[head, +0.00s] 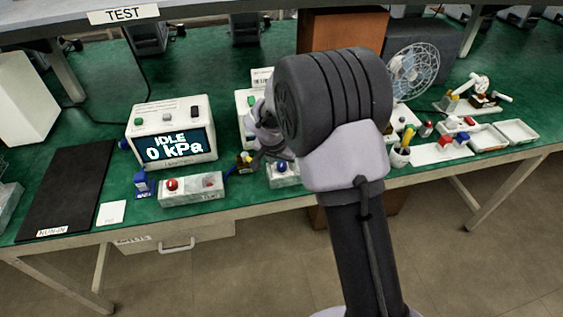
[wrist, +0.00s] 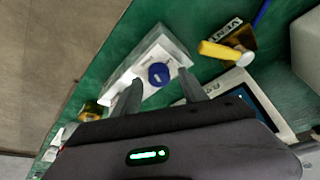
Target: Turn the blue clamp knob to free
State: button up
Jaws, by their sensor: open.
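The blue clamp knob (wrist: 159,73) is a round cap with a pale mark on top, set on a white block (wrist: 143,62) with a small red dot beside it. In the head view the blue knob (head: 282,167) shows on the block, partly behind my arm. My gripper (wrist: 158,90) is open and empty in the wrist view, with its fingers on either side of the knob and apart from it. In the head view my gripper (head: 268,157) hangs near the block, largely hidden by my wrist.
A grey box with a red knob (head: 172,184) stands left of the block. The pressure unit (head: 172,133) behind reads "IDLE 0 kPa". A yellow-handled part (wrist: 225,51) by a "VENT" label is close to the gripper. A fan (head: 413,72) stands behind right.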

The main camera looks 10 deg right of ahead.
jog(key=shift+c, duration=0.4)
grip_shut()
jog(key=n+p, duration=0.1)
jog(key=n+y+p, duration=0.1)
jog(key=n, duration=0.1)
jog(key=shift+s+d+r+t+p, duration=0.1)
jog(key=shift+d+r+t+p, duration=0.05)
jog(key=shift+r+t+p, duration=0.2)
jog(key=shift+n+p, duration=0.5)
jog(key=shift+p, duration=0.2)
jog(key=shift+f+n+y, duration=0.3)
jog(key=shift+o, duration=0.4)
grip_release()
jog(key=shift+r, duration=0.1)
jog(key=p+v, duration=0.5)
jog(key=v, duration=1.2)
